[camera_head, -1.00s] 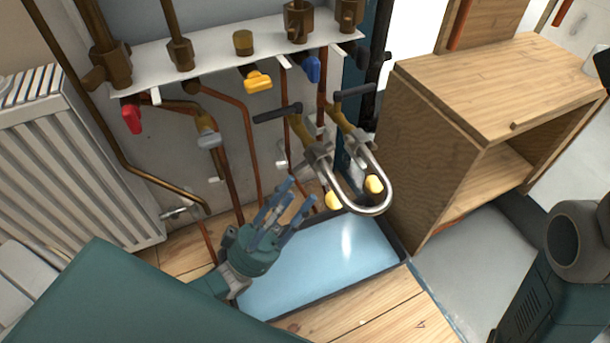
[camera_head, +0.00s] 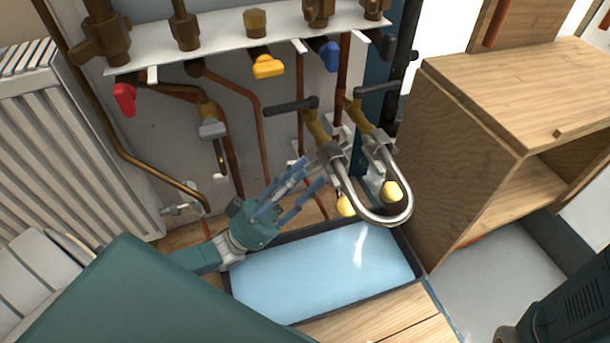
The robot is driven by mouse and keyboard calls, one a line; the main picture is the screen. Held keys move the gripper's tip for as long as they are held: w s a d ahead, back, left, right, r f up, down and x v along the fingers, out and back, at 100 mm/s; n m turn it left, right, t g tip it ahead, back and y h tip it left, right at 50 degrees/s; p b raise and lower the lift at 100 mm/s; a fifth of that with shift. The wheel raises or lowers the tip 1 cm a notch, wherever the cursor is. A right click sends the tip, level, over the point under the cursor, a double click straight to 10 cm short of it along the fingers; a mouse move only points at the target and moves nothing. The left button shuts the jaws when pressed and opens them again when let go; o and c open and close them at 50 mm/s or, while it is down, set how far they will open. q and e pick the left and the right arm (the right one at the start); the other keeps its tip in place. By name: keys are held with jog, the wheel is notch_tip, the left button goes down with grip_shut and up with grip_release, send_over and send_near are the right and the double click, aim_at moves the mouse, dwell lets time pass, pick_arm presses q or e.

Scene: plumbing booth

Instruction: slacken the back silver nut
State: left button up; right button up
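Two silver nuts sit where a U-shaped silver pipe (camera_head: 384,219) joins two brass valves with dark lever handles. One nut (camera_head: 331,153) is at the left, nearer my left gripper. The other nut (camera_head: 379,144) is to its right and looks farther off; I take it as the back silver nut. My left gripper (camera_head: 311,174), with blue fingers, points up and right, just left of the left nut. Its fingers are apart, with nothing clearly held between them. Whether it touches the pipe cannot be told. My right gripper is out of view.
A blue-bottomed tray (camera_head: 300,316) lies below the pipe. Copper pipes and red, yellow and blue valve handles line the wall behind. A white radiator (camera_head: 60,150) is at left, and a wooden cabinet (camera_head: 455,165) stands close at right.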

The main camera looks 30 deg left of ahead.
pick_arm(q)
jog(key=shift+w+d+r, duration=0.25)
jog(key=shift+w+r, duration=0.05)
jog(key=shift+r, duration=0.1)
